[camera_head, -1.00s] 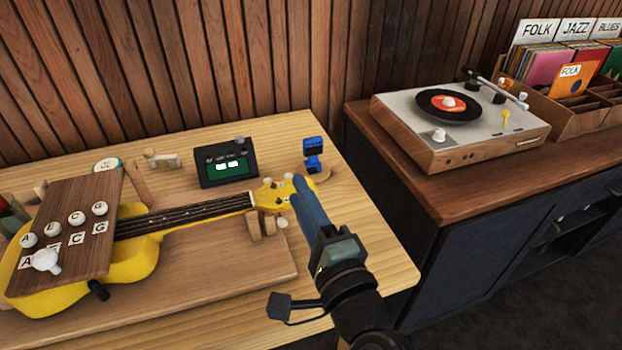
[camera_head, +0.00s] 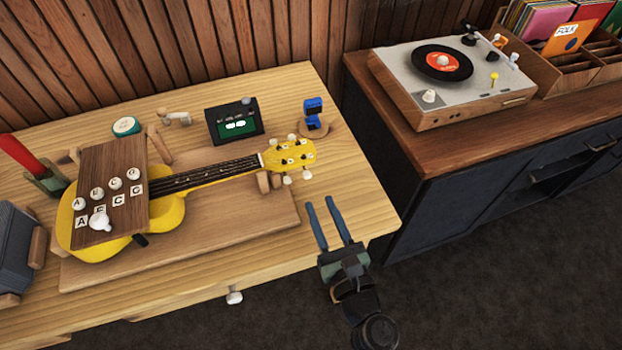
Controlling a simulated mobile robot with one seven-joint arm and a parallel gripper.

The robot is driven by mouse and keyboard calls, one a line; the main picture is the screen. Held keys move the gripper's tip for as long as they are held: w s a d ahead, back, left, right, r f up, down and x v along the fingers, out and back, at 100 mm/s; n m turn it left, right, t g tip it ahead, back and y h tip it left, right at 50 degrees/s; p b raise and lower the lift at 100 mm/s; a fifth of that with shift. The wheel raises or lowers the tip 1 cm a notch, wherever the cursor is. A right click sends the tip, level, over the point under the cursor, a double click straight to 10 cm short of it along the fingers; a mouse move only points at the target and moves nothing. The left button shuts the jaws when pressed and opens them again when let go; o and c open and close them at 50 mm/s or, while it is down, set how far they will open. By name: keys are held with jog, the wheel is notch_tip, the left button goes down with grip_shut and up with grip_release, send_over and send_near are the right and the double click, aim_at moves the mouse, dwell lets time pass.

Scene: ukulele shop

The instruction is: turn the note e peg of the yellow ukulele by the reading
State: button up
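The yellow ukulele (camera_head: 173,213) lies on a wooden board on the bench, its headstock (camera_head: 290,155) pointing right. Several white pegs stick out from both sides of the headstock; the letters on it are too small to read. A wooden panel (camera_head: 110,165) over the body carries white knobs and the labels A, E, C, G. A dark tuner box (camera_head: 234,122) with a green screen stands behind the neck; its reading is not legible. My gripper (camera_head: 327,204) is open and empty, in front of and to the right of the headstock, apart from it.
A blue clip-on device (camera_head: 313,113) stands on a small round wooden base behind the headstock. A turntable (camera_head: 455,85) sits on the dark cabinet at right. The bench's right front corner (camera_head: 372,222) is bare near my gripper.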

aim_at(309, 178)
jog(key=x, duration=0.6)
jog(key=shift+w+a, duration=0.1)
jog(key=shift+w, duration=0.3)
grip_shut()
